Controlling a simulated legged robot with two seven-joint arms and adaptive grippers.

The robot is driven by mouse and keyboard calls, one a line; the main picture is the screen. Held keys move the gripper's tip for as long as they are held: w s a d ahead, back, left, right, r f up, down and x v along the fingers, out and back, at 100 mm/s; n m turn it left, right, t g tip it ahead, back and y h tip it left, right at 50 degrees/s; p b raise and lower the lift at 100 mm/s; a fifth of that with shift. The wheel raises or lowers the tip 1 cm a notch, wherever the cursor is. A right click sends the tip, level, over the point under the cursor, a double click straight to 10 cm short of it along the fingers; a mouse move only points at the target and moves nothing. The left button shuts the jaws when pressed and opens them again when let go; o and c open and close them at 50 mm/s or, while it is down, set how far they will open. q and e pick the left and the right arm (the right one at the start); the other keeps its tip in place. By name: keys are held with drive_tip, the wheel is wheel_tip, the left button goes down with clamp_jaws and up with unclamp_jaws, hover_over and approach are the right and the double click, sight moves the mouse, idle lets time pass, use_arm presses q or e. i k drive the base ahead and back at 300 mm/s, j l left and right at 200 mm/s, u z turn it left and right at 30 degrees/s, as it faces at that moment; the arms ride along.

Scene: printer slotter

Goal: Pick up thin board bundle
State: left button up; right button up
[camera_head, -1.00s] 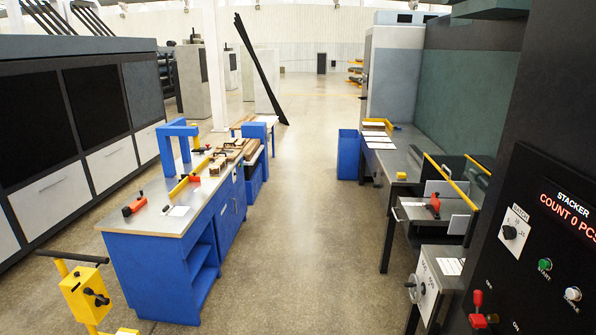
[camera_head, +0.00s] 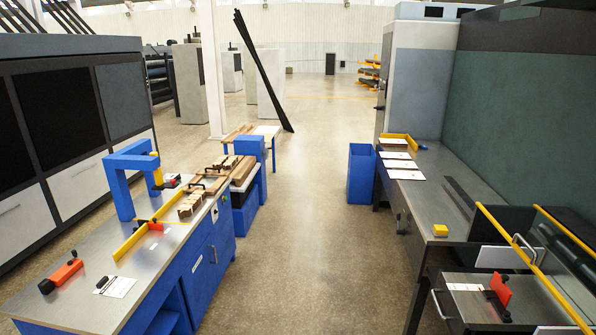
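Flat, thin white boards (camera_head: 399,164) lie in a row of small groups at the far end of the right metal table (camera_head: 446,200), by a yellow corner guide (camera_head: 399,137). Brown wooden boards (camera_head: 203,188) lie on the far part of the blue workbench (camera_head: 205,255) at left, with small dark-handled blocks (camera_head: 190,205) beside them. I cannot tell from this distance which of these is the thin board bundle. Neither of my grippers shows in the head view.
A blue bin (camera_head: 360,172) stands on the floor beside the right table. A yellow rail (camera_head: 535,268) and a red clamp (camera_head: 500,288) are at near right. A leaning black beam (camera_head: 262,70) stands farther back. The aisle floor (camera_head: 310,240) between the benches is clear.

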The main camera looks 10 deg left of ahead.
sight(186, 210)
drive_tip(key=i, duration=2.15)
